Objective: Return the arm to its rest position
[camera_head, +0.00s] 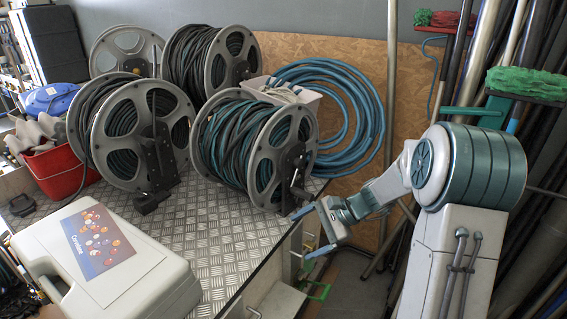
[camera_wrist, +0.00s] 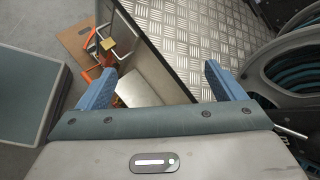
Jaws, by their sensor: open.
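My arm is folded beside its column at the right of the head view, with my gripper (camera_head: 306,232) reaching left, low by the right edge of the metal-topped bench (camera_head: 225,228). The two blue fingers of my gripper also show in the wrist view (camera_wrist: 158,88). They are wide apart with nothing between them. Below and beyond them are the bench edge and the open space beside it. My gripper looks close to the front right hose reel (camera_head: 250,150), but apart from it.
Several hose reels stand on the bench, with a red bucket (camera_head: 60,170) at left and a pale case (camera_head: 105,265) in front. A coiled blue hose (camera_head: 372,120) is behind. Poles and brooms (camera_head: 527,84) crowd the right. Orange-handled items (camera_wrist: 100,68) lie below the bench edge.

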